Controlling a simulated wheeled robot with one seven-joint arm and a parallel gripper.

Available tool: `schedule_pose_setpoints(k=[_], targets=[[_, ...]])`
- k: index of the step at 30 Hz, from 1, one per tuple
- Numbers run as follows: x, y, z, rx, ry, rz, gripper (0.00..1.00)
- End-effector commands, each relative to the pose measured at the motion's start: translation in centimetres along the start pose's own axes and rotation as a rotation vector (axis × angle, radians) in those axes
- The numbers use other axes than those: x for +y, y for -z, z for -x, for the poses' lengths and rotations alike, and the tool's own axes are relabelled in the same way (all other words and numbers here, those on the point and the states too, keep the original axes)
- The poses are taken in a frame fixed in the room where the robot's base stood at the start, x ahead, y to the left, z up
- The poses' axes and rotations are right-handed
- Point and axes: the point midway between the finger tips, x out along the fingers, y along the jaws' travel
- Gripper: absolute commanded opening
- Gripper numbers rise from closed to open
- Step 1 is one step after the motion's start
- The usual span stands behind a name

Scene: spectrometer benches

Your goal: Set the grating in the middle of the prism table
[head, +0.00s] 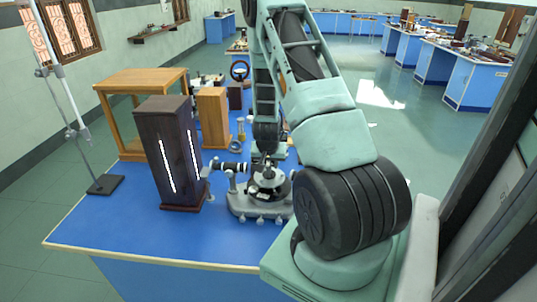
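A grey spectrometer (243,204) stands on the blue bench in front of my arm. Its round dark prism table (268,180) shows in the middle of the instrument, partly covered by small parts above it. My gripper (264,160) points down just above the prism table. It is small and dark here, and I cannot tell whether its fingers are open or shut. I cannot make out the grating; it may be hidden at the gripper or behind my arm.
A tall dark wooden lamp box (160,150) with lit slits stands close left of the spectrometer. Behind it are a lighter wooden box (213,118) and a wooden stool (140,82). A metal stand (104,185) is at the left. The front-left bench top (110,228) is clear.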

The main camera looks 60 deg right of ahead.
Motion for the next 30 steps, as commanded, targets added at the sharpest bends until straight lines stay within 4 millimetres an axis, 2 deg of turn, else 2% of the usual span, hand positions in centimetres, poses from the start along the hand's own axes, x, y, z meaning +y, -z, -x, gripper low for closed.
schedule_pose_setpoints(k=[9,13,18,25,28,30], targets=[[-0.1,0.0,5.9,0.005,0.002,0.001,0.34],[-0.1,0.0,7.9,0.004,0.002,0.002,0.34],[0.0,-0.1,9.4,0.001,0.001,0.001,0.34],[-0.1,-0.1,9.8,-0.001,0.003,0.002,0.34],[-2.0,-0.9,10.6,-0.016,0.034,0.040,0.34],[-4.9,-2.5,12.0,-0.043,0.085,0.104,0.34]])
